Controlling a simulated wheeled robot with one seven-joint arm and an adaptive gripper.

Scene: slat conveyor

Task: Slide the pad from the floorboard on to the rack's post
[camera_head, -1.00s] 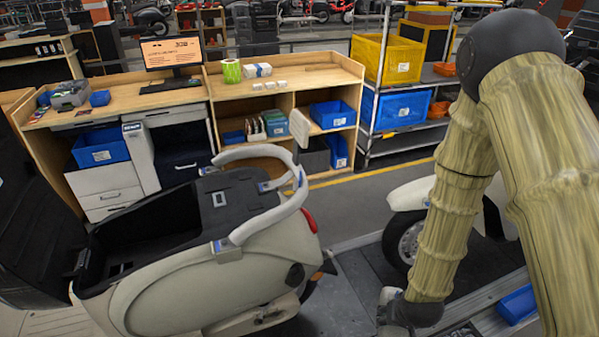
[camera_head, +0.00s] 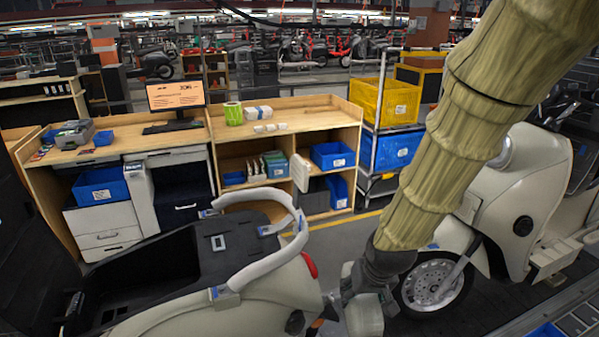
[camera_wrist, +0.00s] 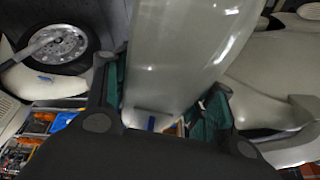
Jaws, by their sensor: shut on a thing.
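My gripper (camera_head: 352,280) is low in the head view, just right of the near scooter's rear end. It is shut on the pad, a smooth cream-white piece (camera_head: 363,314), and holds it at the scooter's tail. In the wrist view the pad (camera_wrist: 180,50) fills the middle between dark fingers with green inner faces (camera_wrist: 165,100). The rack (camera_head: 262,267) is a pale curved rail with blue marks around the rear of the near scooter's dark, open seat bay. A pale upright piece (camera_head: 300,172) shows behind the rail; I cannot tell whether it is the post. The floorboard is not clearly seen.
Another cream scooter (camera_head: 530,195) stands right of my arm, its wheel (camera_head: 437,283) close to my gripper. A wooden workbench (camera_head: 290,112) with blue bins is behind the rack. A wire shelf with a yellow bin (camera_head: 385,100) stands behind my arm.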

